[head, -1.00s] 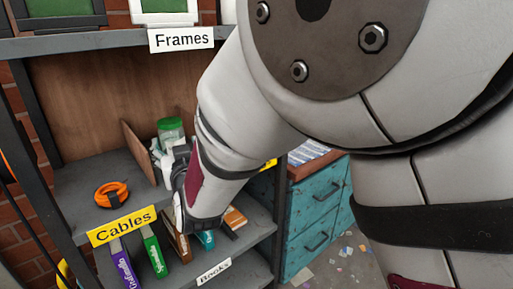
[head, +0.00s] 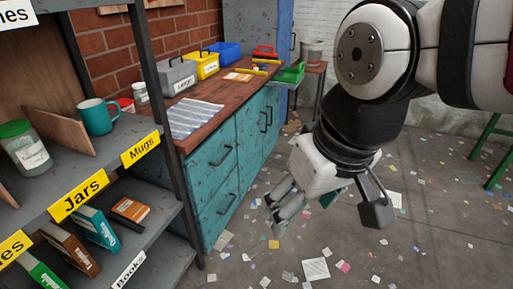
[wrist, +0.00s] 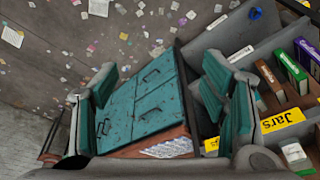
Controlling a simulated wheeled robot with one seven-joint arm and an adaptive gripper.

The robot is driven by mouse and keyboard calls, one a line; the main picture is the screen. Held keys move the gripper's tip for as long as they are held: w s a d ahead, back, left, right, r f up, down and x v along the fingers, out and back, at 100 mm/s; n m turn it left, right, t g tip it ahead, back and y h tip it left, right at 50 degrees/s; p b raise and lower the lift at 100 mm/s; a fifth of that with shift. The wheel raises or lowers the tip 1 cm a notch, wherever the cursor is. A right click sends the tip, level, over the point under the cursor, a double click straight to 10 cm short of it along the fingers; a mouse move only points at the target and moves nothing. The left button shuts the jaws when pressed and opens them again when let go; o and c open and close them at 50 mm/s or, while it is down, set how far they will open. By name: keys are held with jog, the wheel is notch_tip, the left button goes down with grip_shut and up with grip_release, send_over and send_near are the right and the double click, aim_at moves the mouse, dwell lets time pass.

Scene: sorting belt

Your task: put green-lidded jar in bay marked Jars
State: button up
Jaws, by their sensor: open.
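The green-lidded jar (head: 32,155) stands on the shelf at the left of the head view, in the bay behind the yellow Jars label (head: 78,195). It looks upright, left of a wooden divider (head: 58,130). My gripper (head: 328,210) is well away from the shelf, over open floor, with its fingers spread and nothing between them. In the wrist view the open fingers (wrist: 160,100) frame the teal cabinet behind. The Jars label (wrist: 283,121) shows at the right there, with part of a whitish jar (wrist: 294,153) beside it.
A teal mug (head: 97,117) stands right of the divider, behind the Mugs label (head: 140,149). Books (head: 97,228) fill the shelf below. The teal cabinet (head: 235,150) carries a grey box (head: 176,76), coloured bins and a striped cloth (head: 192,117). The littered floor around my gripper is clear of obstacles.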

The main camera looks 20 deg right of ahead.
jog(key=s+d+f+m+g, duration=0.1)
jog(key=s+d+g, duration=0.1)
jog(key=s, duration=0.7)
jog(key=shift+d+h, duration=0.4)
jog(key=shift+d, duration=0.2)
notch_tip(320, 180, up, 20)
jog(key=t+p, duration=0.3)
jog(key=p, duration=1.5)
jog(key=shift+a+f, duration=0.2)
